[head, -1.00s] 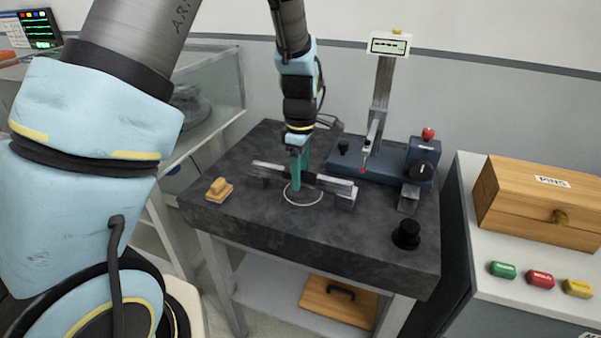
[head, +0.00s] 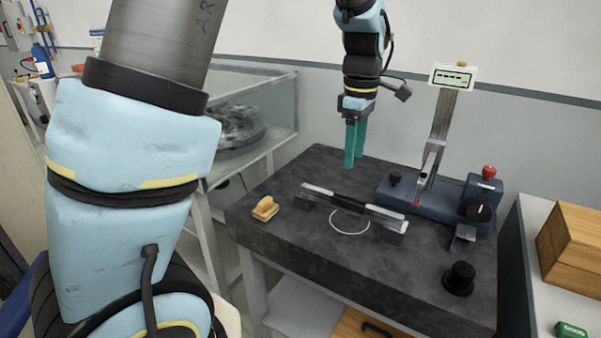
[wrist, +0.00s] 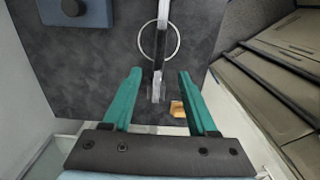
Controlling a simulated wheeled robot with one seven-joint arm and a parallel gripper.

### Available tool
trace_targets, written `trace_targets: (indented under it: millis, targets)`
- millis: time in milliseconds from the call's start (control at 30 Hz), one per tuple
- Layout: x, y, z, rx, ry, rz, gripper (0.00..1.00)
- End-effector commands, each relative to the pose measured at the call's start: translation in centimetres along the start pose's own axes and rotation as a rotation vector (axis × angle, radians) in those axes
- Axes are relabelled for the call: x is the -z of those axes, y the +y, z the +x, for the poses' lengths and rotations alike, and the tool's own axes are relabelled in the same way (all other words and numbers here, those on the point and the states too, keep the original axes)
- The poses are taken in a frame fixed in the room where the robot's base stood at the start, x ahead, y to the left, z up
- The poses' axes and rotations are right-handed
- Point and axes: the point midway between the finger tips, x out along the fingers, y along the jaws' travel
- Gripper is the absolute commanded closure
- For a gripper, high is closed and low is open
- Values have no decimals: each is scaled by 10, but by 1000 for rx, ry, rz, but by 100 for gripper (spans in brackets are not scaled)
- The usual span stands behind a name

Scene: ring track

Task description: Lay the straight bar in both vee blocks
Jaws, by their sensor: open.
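The straight bar (head: 352,203), with bright ends and a dark middle, lies across the left vee block (head: 306,202) and the right vee block (head: 393,233) on the dark stone table. It looks level and seated at both ends, though the grooves themselves are too small to see clearly. A white ring mark (head: 349,222) is on the stone under its middle. My gripper (head: 353,165) is open and empty, above the table and clear of the bar. In the wrist view the bar (wrist: 160,50) runs away beyond the gap between my teal fingers (wrist: 160,72), its near end over a block.
A blue gauge stand (head: 428,203) with a tall column and display (head: 453,76) stands behind and right of the bar. A black knob-shaped piece (head: 459,279) is at the front right, a wooden block (head: 265,208) at the left edge. The front middle of the stone is clear.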

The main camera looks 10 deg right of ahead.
Motion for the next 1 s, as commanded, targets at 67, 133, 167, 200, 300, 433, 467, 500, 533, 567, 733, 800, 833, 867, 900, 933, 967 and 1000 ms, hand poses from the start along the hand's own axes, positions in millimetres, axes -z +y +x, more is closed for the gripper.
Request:
trace_targets:
  millis: [67,133,167,200,300,433,467,500,533,567,733,800,833,867,900,933,967,1000]
  targets:
    - [1,0,0,0,0,1,42]
    - [9,-4,1,-1,-1,13,42]
    - [15,-6,2,-4,-2,26,42]
    - [26,-12,3,-8,-3,48,42]
    - [66,-36,9,-24,-4,151,42]
    - [122,-87,20,-53,11,346,42]
    - [133,-100,23,-59,18,395,42]
    - [146,-117,27,-66,29,461,42]
    - [155,-130,29,-70,37,509,42]
    - [162,-144,32,-72,46,557,42]
    - [187,-203,43,-76,96,779,42]
    - [191,-219,46,-73,111,841,42]
    - [192,-224,47,-71,116,862,42]
    - [192,-228,48,-70,119,879,42]
    - [193,-232,49,-69,124,896,42]
    - [194,-234,49,-68,126,906,42]
    - [194,-235,50,-67,127,912,42]
    - [194,-236,50,-67,128,918,42]
